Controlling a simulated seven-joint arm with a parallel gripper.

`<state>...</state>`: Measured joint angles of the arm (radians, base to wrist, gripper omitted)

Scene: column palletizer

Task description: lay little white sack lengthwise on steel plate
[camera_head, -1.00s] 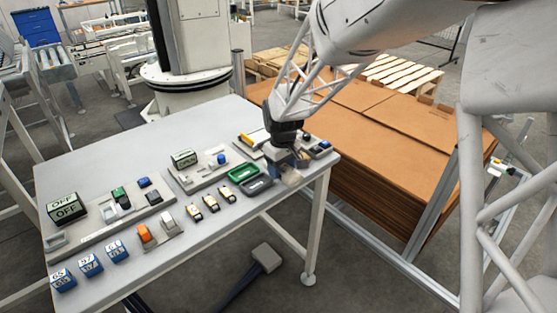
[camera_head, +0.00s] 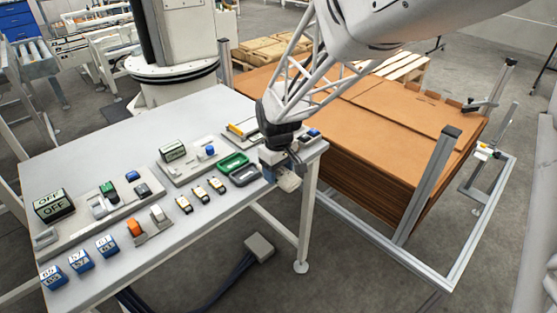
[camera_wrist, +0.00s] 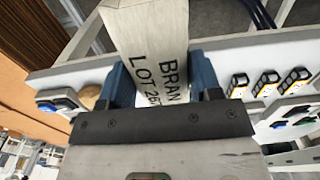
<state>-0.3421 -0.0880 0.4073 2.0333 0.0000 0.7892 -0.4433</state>
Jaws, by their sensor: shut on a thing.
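My gripper (camera_head: 282,172) is at the table's right front edge, pointing down. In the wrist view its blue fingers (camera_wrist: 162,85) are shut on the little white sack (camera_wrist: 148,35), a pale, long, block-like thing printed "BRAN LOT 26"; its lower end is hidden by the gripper. In the head view the sack (camera_head: 290,183) shows only as a small pale end below the fingers, near the table edge.
The green tray (camera_head: 232,163) and a dark grey tray (camera_head: 240,194) lie left of my gripper. Small yellow-and-black items (camera_head: 200,194), blue number blocks (camera_head: 80,262) and an OFF display box (camera_head: 54,205) stand farther left. A brown cardboard stack (camera_head: 400,130) is to the right. The table's back left is bare.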

